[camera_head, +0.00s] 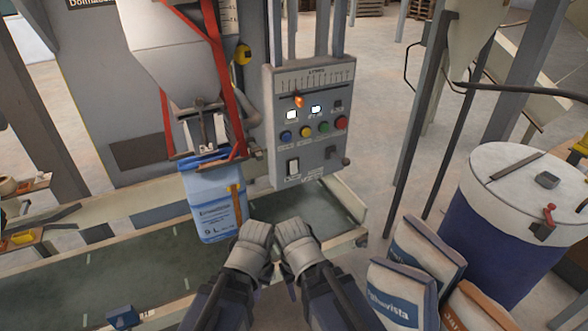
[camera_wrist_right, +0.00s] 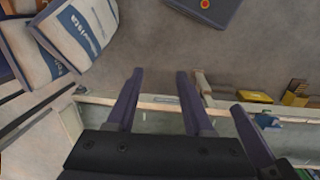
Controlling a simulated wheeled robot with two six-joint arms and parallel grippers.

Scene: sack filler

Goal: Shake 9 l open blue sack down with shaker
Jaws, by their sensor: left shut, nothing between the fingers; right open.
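The blue sack (camera_head: 209,200), marked 9 L, hangs upright below the filling spout (camera_head: 203,130), between red clamp bars (camera_head: 222,80). Its top is partly hidden by the spout parts, and I cannot see how full it is. My left gripper (camera_head: 257,233) is shut and empty, just right of the sack's lower part. My right gripper (camera_head: 293,236), beside it below the panel, is open and empty (camera_wrist_right: 160,73).
A conveyor (camera_head: 110,265) runs beneath the sack. Filled white and blue sacks (camera_head: 400,290) stand at the lower right, also in the right wrist view (camera_wrist_right: 75,35). A blue drum with a white lid (camera_head: 520,190) is at the right. Floor shows behind the panel.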

